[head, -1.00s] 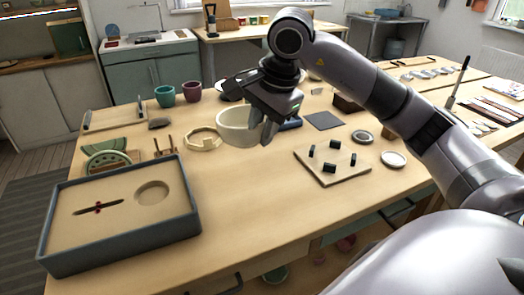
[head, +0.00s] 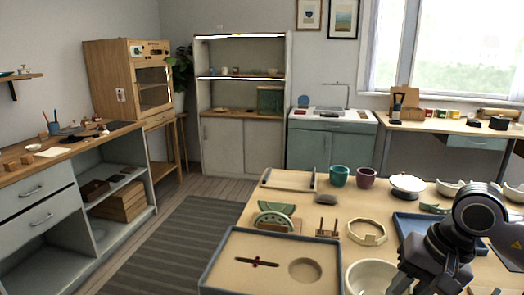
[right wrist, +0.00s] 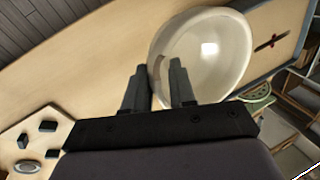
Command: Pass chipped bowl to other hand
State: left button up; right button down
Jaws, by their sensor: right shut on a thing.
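The pale cream bowl (head: 368,279) is at the lower edge of the head view, right of the tray, partly cut off. My right gripper (head: 422,282) is beside it. In the right wrist view the bowl (right wrist: 205,52) hangs at the fingertips, with its rim between the two fingers of the right gripper (right wrist: 160,78). One finger is inside the bowl and one outside. I cannot make out a chip in its rim. My left gripper is not in view.
A blue-edged tray (head: 222,246) with a round recess stands left of the bowl. An octagonal wooden ring (head: 367,240), a green dish piece (head: 275,214) and teal (head: 339,176) and maroon (head: 366,178) cups stand behind. Open floor lies left of the table.

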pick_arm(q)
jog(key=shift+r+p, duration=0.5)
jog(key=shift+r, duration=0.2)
pick_arm(e)
jog(key=a+f+n, duration=0.1)
jog(key=s+a+f+n+g, duration=0.1)
jog(key=n, duration=0.1)
jog(key=s+a+f+n, duration=0.1)
jog(key=n, duration=0.1)
jog(key=shift+a, duration=0.2)
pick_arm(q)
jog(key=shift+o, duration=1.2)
pick_arm(e)
jog(key=a+r+n+g, duration=0.1)
jog(key=a+r+n, duration=0.2)
jog(key=a+r, duration=0.3)
jog(key=a+r+n+g, duration=0.1)
jog(key=a+r+n, duration=0.3)
jog(key=r, duration=0.8)
jog(key=shift+s+a+r, duration=0.15)
jog(key=shift+a, duration=1.05)
